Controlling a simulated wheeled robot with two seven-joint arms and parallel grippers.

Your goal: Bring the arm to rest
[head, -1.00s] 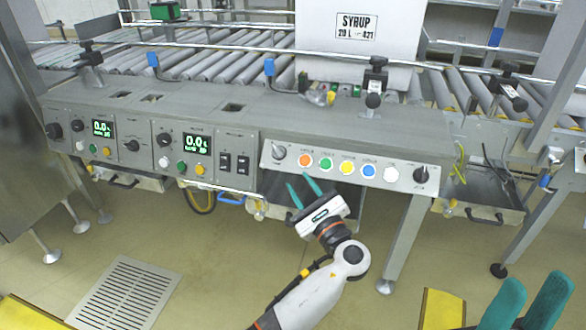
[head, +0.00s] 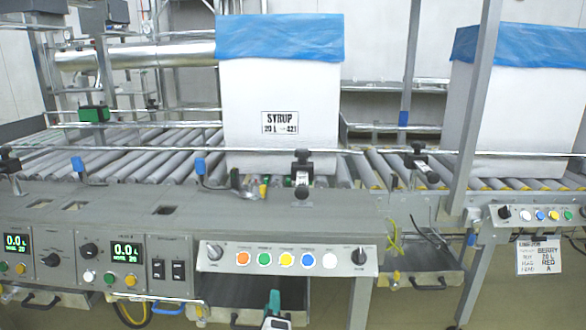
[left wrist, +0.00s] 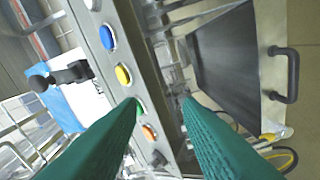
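My left gripper (head: 272,302) shows at the bottom edge of the head view, in front of and below the button panel (head: 286,259). Only its teal fingertips and a bit of its white body are visible there. In the left wrist view the two teal fingers (left wrist: 161,102) stand apart with nothing between them. The button panel (left wrist: 108,62) shows behind the fingers, with blue, yellow, green and orange buttons. I cannot tell whether a fingertip touches it. My right gripper is not in view.
A white box (head: 268,110) labelled SYRUP, with a blue liner over its top, stands on the roller conveyor. A second lined box (head: 512,110) stands to the right. A dark tray (left wrist: 228,70) with a handle is beside the panel in the left wrist view.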

